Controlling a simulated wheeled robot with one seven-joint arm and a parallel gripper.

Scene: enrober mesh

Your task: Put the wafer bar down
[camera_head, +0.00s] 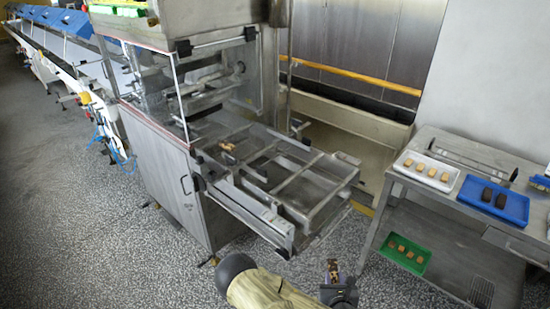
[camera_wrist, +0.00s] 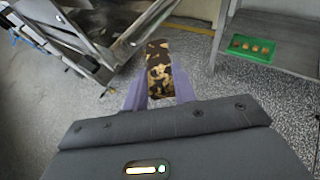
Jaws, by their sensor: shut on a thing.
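My gripper (camera_head: 337,282) is at the bottom of the head view, in front of the enrober's outfeed and above the floor. It is shut on the wafer bar, a mottled dark brown and tan bar. In the wrist view the wafer bar (camera_wrist: 159,66) sticks out from between the purple fingers of my gripper (camera_wrist: 160,92). The enrober mesh (camera_head: 325,180) lies in a metal frame beyond and to the left of my gripper. A small brown piece (camera_head: 228,147) lies on the mesh at its inner end.
A steel table (camera_head: 455,141) at the right bears a white tray (camera_head: 405,168) of pale pieces and a blue tray (camera_head: 515,212) of dark bars. A green tray (camera_head: 388,254) with several brown pieces is on its lower shelf. Speckled floor lies between table and enrober.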

